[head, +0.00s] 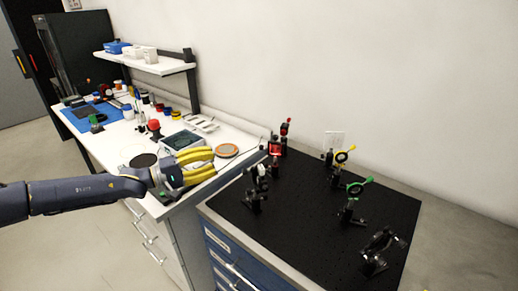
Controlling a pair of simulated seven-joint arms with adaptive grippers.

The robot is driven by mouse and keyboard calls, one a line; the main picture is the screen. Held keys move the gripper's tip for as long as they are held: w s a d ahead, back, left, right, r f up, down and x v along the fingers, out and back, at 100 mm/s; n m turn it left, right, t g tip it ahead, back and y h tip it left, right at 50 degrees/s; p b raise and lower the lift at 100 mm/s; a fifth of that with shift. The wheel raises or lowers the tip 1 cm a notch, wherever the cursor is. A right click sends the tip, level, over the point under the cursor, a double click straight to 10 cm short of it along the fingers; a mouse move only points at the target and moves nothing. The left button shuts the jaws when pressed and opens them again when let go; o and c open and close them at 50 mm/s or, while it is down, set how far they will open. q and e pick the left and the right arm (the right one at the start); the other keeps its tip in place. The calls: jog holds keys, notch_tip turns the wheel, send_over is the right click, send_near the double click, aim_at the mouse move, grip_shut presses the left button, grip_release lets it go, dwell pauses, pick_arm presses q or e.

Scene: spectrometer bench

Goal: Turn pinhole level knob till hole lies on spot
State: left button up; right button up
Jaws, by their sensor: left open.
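Several small optic mounts stand on a black breadboard (305,225). They include a red-faced mount (275,148) at the back left, a mount with a yellow ring (341,157), one with a green ring (357,187), a black mount (253,201) at the left and a larger black mount (376,250) at the front right. I cannot tell which one carries the pinhole; its level knob, hole and the spot are too small to make out. My left gripper (213,162) has yellow fingers, open and empty, over the white bench's near right corner, left of the breadboard and apart from the mounts.
The white bench (228,136) holds an orange-rimmed disc (227,150), a red-topped item (154,127), a blue mat (90,113) and several small items. A shelf (160,66) stands behind. Blue drawers (222,252) sit under the breadboard. The breadboard's front left area is clear.

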aim_at(262, 148)
pick_arm(q)
jog(key=x, duration=1.7)
jog(key=shift+r, duration=0.1)
jog(key=shift+c, duration=0.6)
grip_shut()
